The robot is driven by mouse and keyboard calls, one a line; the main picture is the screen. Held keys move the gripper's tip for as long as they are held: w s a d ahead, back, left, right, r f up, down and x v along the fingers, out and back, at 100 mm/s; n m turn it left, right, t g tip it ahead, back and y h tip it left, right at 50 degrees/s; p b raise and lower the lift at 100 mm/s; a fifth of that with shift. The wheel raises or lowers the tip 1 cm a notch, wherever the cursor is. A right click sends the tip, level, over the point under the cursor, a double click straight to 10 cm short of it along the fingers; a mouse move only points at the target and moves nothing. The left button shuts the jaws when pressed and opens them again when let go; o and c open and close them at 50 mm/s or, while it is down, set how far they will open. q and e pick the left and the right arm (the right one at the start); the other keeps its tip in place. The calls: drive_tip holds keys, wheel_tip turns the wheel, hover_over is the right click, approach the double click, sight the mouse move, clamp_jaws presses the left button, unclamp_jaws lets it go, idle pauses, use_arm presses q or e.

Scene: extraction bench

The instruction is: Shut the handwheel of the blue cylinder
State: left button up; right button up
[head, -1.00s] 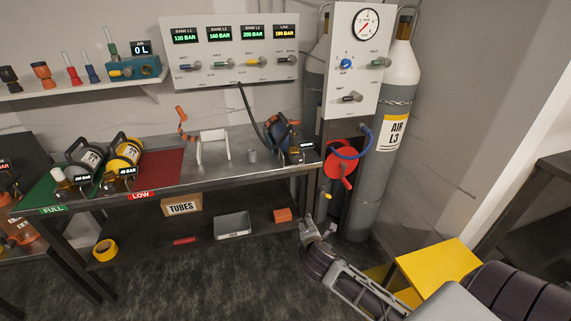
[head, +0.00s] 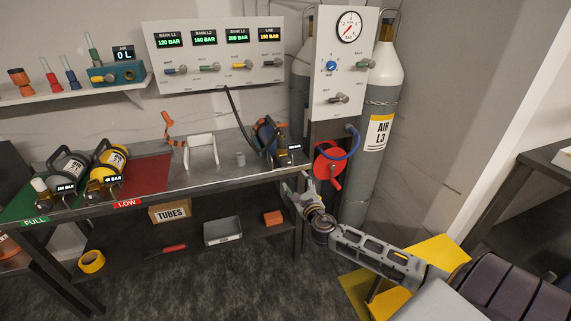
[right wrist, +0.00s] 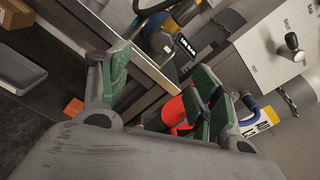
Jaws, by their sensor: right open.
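The blue cylinder (head: 264,136) lies at the right end of the metal bench, with a dark hose running up from it and a small display (head: 295,147) beside its valve end. Its valve (head: 282,158) looks brass and dark; the handwheel is too small to make out clearly. My right gripper (head: 291,187) is open and empty, below and in front of the valve, by the bench's right front corner. My left gripper is out of view.
A red reel (head: 327,165) with a blue hose is close right of my gripper, below the gauge panel (head: 341,100). The tall AIR L3 cylinder (head: 379,100) stands behind. The bench edge (head: 215,185) is near. A yellow step (head: 430,262) stands at front right.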

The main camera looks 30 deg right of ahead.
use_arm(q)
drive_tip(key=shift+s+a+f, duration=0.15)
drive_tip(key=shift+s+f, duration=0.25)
use_arm(e)
drive_tip(key=shift+w+d+r+n+y, duration=0.1)
drive_tip(key=shift+w+r+n+y, duration=0.15)
drive_tip(key=shift+n, duration=0.55)
drive_tip(key=shift+w, duration=0.1)
approach(286, 163)
drive_tip(key=shift+w, duration=0.7)
drive_tip(key=b+x, duration=0.1)
drive_tip(key=x, duration=0.3)
drive_tip(key=shift+w+d+f, duration=0.1)
drive_tip(key=shift+d+f, duration=0.05)
drive_tip(key=shift+x, duration=1.55)
drive_tip(key=shift+w+d+b, duration=0.2)
drive_tip(key=shift+w+b, duration=0.1)
drive_tip(key=shift+w, duration=0.35)
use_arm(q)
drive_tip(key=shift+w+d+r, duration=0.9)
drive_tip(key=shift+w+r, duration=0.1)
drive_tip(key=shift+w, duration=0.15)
use_arm(e)
drive_tip(key=shift+w, duration=0.2)
